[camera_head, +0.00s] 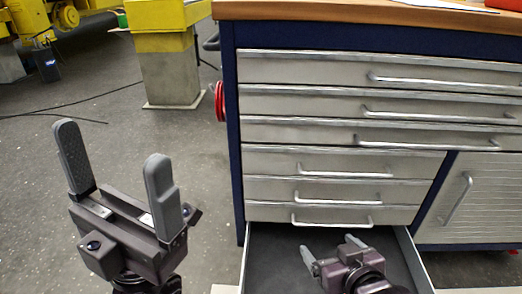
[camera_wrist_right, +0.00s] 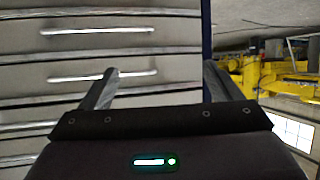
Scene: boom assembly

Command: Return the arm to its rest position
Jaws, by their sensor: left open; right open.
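My left gripper (camera_head: 118,175) is in the left of the head view, pointing up, with its two grey fingers wide apart and nothing between them. My right gripper (camera_head: 333,250) is at the lower middle right of the head view, in front of the cabinet and over the pulled-out bottom drawer. It is open and empty. In the right wrist view its two fingers (camera_wrist_right: 160,85) stand apart against the cabinet's drawer fronts, with no object between them.
A blue-framed cabinet (camera_head: 228,130) with several shut grey drawers stands close ahead. Its open bottom drawer (camera_head: 262,262) has a dark floor that looks empty. A yellow-topped pillar (camera_head: 165,60) stands back left. The grey floor (camera_head: 60,190) around my left arm is clear.

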